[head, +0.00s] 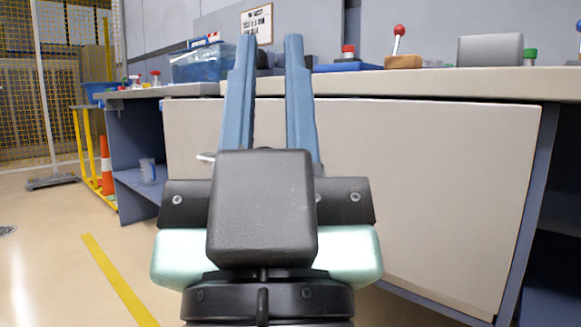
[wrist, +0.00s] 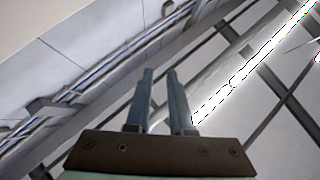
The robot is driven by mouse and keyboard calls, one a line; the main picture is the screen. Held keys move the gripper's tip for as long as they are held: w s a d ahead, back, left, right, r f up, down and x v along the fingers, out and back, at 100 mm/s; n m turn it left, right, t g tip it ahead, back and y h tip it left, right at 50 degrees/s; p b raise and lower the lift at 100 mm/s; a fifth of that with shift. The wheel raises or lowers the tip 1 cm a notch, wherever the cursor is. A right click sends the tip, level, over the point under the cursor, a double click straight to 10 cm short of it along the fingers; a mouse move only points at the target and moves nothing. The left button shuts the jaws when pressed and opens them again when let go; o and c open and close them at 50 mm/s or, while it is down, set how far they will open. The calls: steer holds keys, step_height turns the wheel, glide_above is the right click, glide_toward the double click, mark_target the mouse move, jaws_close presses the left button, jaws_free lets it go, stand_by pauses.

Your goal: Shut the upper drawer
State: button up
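A large beige front panel (head: 430,180) sits under the bench top, with a dark gap along its upper edge. I cannot tell whether it is the upper drawer or how far out it stands. A small metal piece, perhaps a handle (head: 206,157), shows at its left part, mostly hidden behind my gripper. My gripper (head: 269,45) stands in front of the panel with its two blue fingers pointing up. The fingers are apart with nothing between them. The wrist view also shows the gripper (wrist: 160,74), open and empty against the ceiling.
The bench top (head: 440,82) carries a blue bin (head: 200,65), a red-knobbed lever (head: 398,40) and a grey box (head: 490,49). An orange cone (head: 106,160) and yellow rail stand left. Floor is free at left.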

steer(key=r+p, duration=1.8)
steer(key=r, duration=0.2)
steer(key=shift+w+r, duration=0.1)
steer(key=shift+w, duration=0.1)
jaws_close()
steer(key=w+a+r+n+g+h+p, duration=0.1)
steer(key=w+r+n+g+p, duration=0.2)
steer(key=w+p, duration=0.55)
steer(key=n+g+h+p, duration=1)
steer(key=n+g+h, duration=0.2)
steer(key=n, duration=1.2)
glide_toward(343, 144)
steer(key=s+a+f, duration=0.3)
steer(key=s+f, duration=0.2)
steer(key=s, duration=0.2)
steer(key=b+x, duration=0.4)
steer(key=x, duration=1)
steer(key=shift+b, duration=0.3)
